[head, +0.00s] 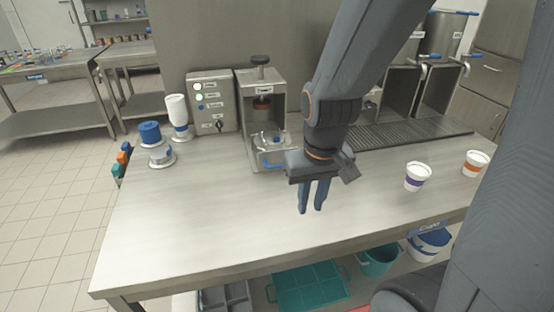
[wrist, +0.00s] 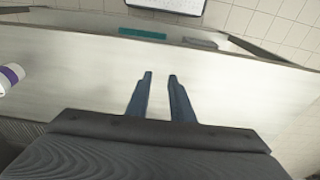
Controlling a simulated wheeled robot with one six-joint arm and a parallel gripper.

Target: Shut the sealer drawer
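The sealer (head: 246,98) is a grey upright metal housing with a black knob on top, standing at the back of the steel table. The wrist covers part of the drawer's right side. The sealer is not in the wrist view.
A control box (head: 212,104) stands left of the sealer. A purple-banded cup (head: 417,177) and an orange-banded cup (head: 475,163) stand to the right, near a black grate (head: 410,132). The front left table top (head: 200,220) is clear.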

